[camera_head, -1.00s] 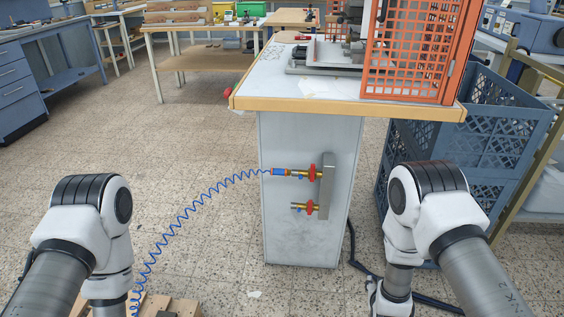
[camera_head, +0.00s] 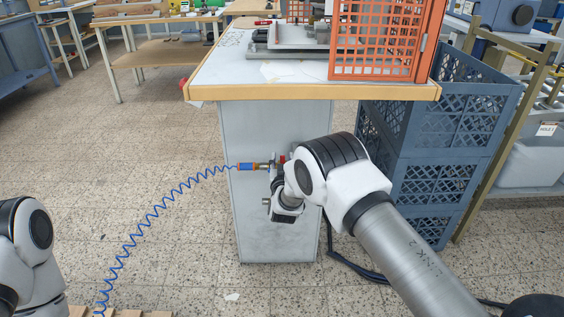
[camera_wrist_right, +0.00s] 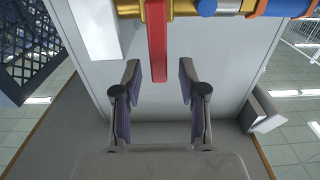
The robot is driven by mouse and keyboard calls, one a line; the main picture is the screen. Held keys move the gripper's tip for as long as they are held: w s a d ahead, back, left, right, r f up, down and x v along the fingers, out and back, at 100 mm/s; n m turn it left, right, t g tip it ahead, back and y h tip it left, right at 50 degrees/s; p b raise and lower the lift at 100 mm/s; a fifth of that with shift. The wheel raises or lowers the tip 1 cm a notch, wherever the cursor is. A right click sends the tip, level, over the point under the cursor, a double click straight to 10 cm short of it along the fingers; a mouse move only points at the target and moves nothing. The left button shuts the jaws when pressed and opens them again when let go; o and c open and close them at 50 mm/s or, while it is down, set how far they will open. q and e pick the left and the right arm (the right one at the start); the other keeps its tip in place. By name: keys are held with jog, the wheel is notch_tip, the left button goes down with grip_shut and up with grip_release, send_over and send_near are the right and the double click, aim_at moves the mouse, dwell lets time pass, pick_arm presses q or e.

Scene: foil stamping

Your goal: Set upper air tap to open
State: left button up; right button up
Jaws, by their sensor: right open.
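The upper air tap is a brass valve with a red lever, on the side of the grey cabinet (camera_head: 240,215). In the right wrist view its brass body (camera_wrist_right: 155,10) lies along the top edge, and the red lever (camera_wrist_right: 157,40) points down between my right fingertips. My right gripper (camera_wrist_right: 158,66) is open, one finger on either side of the lever, with visible gaps. In the head view my right arm hides most of the tap; its hose coupling (camera_head: 252,167) shows. The lower tap (camera_head: 266,202) is mostly hidden. My left gripper is out of view.
A coiled blue hose (camera_head: 143,222) runs from the upper coupling down to the floor at left. The worktop (camera_head: 215,82) overhangs the taps. Blue crates (camera_head: 440,165) stand right of the cabinet.

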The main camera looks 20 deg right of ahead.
grip_shut()
jog(key=shift+f, duration=0.1)
jog(key=shift+w+a+f+n+b, duration=0.2)
jog(key=shift+a+n+b, duration=0.3)
jog(key=shift+n, duration=0.65)
jog(key=shift+w+a+f+n+b, duration=0.15)
jog(key=shift+a+n+b, duration=0.35)
jog(key=shift+n, duration=0.7)
jog(key=shift+w+a+f+n+b, duration=0.15)
jog(key=shift+a+n+b, duration=0.3)
jog(key=shift+n, duration=0.7)
jog(key=shift+a, duration=0.15)
grip_release()
jog(key=shift+s, duration=0.15)
